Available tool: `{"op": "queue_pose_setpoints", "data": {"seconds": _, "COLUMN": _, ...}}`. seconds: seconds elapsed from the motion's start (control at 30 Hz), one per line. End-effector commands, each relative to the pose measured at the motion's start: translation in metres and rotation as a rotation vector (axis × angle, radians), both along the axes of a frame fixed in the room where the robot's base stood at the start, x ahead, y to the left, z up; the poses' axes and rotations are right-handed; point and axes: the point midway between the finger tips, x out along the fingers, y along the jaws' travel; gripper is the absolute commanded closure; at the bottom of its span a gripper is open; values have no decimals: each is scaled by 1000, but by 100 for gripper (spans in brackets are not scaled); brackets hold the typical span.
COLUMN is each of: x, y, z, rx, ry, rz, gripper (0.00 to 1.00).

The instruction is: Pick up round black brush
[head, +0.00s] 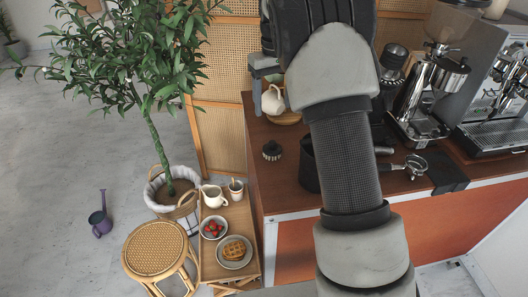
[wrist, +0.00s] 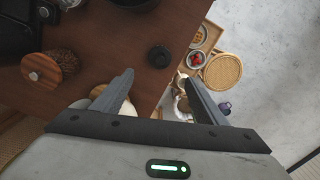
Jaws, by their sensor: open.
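The round black brush (head: 272,151) stands upright on the brown counter (head: 285,190), near its left edge. In the wrist view, the brush (wrist: 159,56) shows as a dark disc just beyond the fingertips, between their lines. My gripper (wrist: 158,76) is open and empty, its two fingers spread apart. In the head view, my gripper (head: 265,98) is partly hidden by my arm and appears above and behind the brush, apart from it.
A white pitcher (head: 272,101) stands on a wooden plate behind the brush. A black container (head: 308,165) stands to its right, partly behind my arm. A portafilter (head: 414,166) and grinder (head: 428,95) are farther right. A low wooden table (head: 212,268) is below left.

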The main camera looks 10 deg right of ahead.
Motion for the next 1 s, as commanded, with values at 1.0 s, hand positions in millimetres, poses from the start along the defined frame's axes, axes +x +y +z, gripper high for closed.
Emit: {"op": "queue_pose_setpoints", "data": {"seconds": 1.0, "x": 0, "y": 1, "z": -147, "rx": -1, "ry": 4, "rz": 0, "gripper": 34}}
